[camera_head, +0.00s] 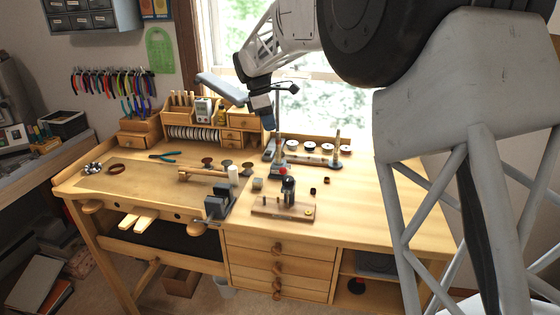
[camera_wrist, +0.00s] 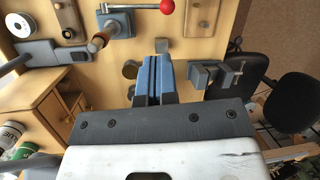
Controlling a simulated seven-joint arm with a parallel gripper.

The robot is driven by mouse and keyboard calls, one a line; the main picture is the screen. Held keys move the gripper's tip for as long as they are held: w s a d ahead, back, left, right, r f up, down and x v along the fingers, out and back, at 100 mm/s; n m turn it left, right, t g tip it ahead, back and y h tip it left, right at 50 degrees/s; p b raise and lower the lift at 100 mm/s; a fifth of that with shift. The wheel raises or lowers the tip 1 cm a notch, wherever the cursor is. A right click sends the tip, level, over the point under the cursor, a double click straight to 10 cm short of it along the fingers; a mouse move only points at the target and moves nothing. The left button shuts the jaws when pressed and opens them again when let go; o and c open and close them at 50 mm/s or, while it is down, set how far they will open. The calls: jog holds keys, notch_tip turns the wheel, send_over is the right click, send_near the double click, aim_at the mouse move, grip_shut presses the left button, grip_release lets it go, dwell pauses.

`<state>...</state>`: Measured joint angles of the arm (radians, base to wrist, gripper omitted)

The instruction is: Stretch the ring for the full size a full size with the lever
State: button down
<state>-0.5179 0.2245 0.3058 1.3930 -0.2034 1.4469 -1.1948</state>
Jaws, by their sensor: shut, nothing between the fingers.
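The ring stretcher shows in the wrist view as a blue-grey base (camera_wrist: 117,22) with an upright wooden-topped post (camera_wrist: 98,42). Its lever ends in a red ball (camera_wrist: 166,6). In the head view the red ball (camera_head: 283,171) shows near the middle of the bench. My gripper (camera_head: 268,125) hangs above the back of the bench, left of the thin upright post. In the wrist view its blue fingers (camera_wrist: 155,58) are together and empty, apart from the lever. Small dark ring-like pieces (camera_head: 313,190) lie on the right; I cannot tell which is the task's ring.
A wooden block with a dark cylinder (camera_head: 288,186) stands near the front, beside a small vise (camera_head: 218,203). A row of spools (camera_head: 308,147) and a wooden organizer (camera_head: 195,130) stand at the back.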

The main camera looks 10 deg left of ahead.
jog(key=shift+w+a+r+m+g+h, duration=0.15)
jog(key=shift+a+r+m+g, duration=0.1)
jog(key=shift+r+m, duration=0.25)
jog(key=shift+s+a+r+m+g+h, duration=0.15)
jog(key=shift+r+m+g, duration=0.1)
jog(key=shift+r+m, duration=0.2)
jog(key=shift+w+f, duration=0.1)
jog(key=shift+f, duration=0.1)
jog(key=x, duration=1.3)
jog(key=shift+d+f, duration=0.15)
jog(key=shift+f, duration=0.2)
jog(key=shift+f, duration=0.1)
jog(key=shift+s+f+t, duration=0.75)
jog(key=shift+f+t, duration=0.15)
jog(key=shift+s+f+t, duration=0.2)
jog(key=shift+f, duration=0.3)
jog(key=shift+s+f+t, duration=0.2)
jog(key=shift+f, duration=0.3)
jog(key=shift+r, duration=0.1)
jog(key=s+v, duration=0.1)
jog(key=v, duration=1.2)
jog(key=shift+s+r, duration=0.2)
jog(key=shift+r, duration=0.15)
